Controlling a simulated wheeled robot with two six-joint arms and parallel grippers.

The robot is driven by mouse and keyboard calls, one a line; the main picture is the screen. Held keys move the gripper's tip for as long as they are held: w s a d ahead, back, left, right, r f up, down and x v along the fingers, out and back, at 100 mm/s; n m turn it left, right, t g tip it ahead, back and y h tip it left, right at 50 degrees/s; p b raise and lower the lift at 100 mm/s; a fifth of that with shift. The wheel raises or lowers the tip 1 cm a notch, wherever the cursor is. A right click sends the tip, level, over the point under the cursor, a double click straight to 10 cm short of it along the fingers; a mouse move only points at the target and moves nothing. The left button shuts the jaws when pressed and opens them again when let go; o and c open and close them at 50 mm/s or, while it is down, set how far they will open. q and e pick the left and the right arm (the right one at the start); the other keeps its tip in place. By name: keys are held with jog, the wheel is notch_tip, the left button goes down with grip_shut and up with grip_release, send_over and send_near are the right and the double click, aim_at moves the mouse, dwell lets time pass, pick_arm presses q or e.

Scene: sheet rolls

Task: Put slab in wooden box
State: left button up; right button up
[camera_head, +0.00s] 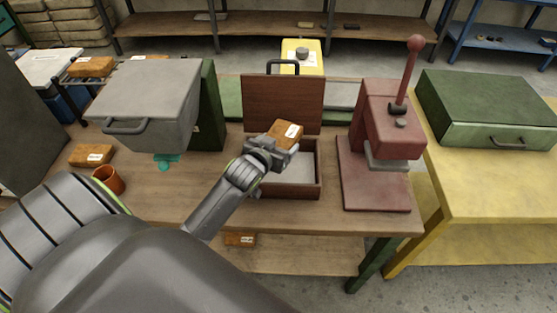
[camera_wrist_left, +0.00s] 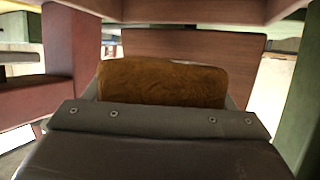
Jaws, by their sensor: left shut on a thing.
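The slab (camera_head: 284,133) is a brown block with a white label. My left gripper (camera_head: 272,148) is shut on it and holds it above the open wooden box (camera_head: 311,188). The box stands on the workbench with its lid (camera_head: 283,99) raised at the back. Its pale floor shows and looks empty, though my gripper hides its left part. In the left wrist view the slab (camera_wrist_left: 162,83) sits between the fingers, with a reddish-brown panel behind it. My right gripper is in neither view.
A red lever press (camera_head: 385,130) stands right of the box. A grey box-shaped machine with a handle (camera_head: 146,105) stands to the left. Another brown slab (camera_head: 91,155) and an orange cup (camera_head: 108,180) lie on the bench's left. A yellow table (camera_head: 490,180) is at right.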

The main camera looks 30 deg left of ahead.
pick_arm(q)
jog(key=shift+d+f, duration=0.1)
jog(key=shift+f, duration=2.65)
jog(key=shift+f, duration=0.6)
jog(key=o, duration=1.3)
jog(key=shift+c, duration=0.2)
jog(key=shift+r, duration=0.35)
jog(key=v, duration=1.2)
jog(key=shift+r+b, duration=0.2)
jog(key=shift+b, duration=0.25)
jog(key=shift+s, duration=0.1)
